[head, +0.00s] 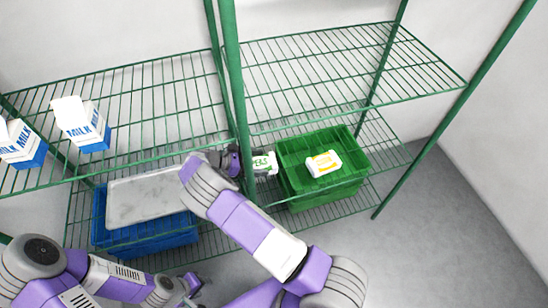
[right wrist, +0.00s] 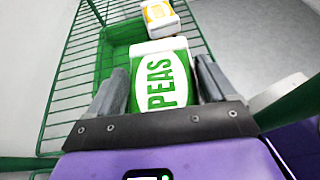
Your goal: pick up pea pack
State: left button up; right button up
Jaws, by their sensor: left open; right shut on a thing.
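The pea pack (head: 265,164) is a white and green pack lettered PEAS. It sits between the fingers of my right gripper (head: 240,162), just left of the green crate on the lower shelf. In the right wrist view, the pea pack (right wrist: 160,82) fills the space between both fingers of the right gripper (right wrist: 162,95), which is shut on it, with the lettering facing the camera. In the head view, part of the pack is hidden by the gripper. My left gripper (head: 188,285) is low at the bottom left, open and away from the pack.
The green crate (head: 290,183) has a white and yellow pack (head: 323,163) in or on it. A blue crate (head: 150,240) with a grey tray (head: 150,197) is left of the right arm. Two milk cartons (head: 80,123) (head: 22,145) stand on the upper left shelf. A green post (head: 234,80) is close to the right gripper.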

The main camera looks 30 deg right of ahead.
jog(key=w+a, duration=0.3)
jog(key=a, duration=0.6)
jog(key=shift+a, duration=0.3)
jog(key=shift+w, duration=0.1)
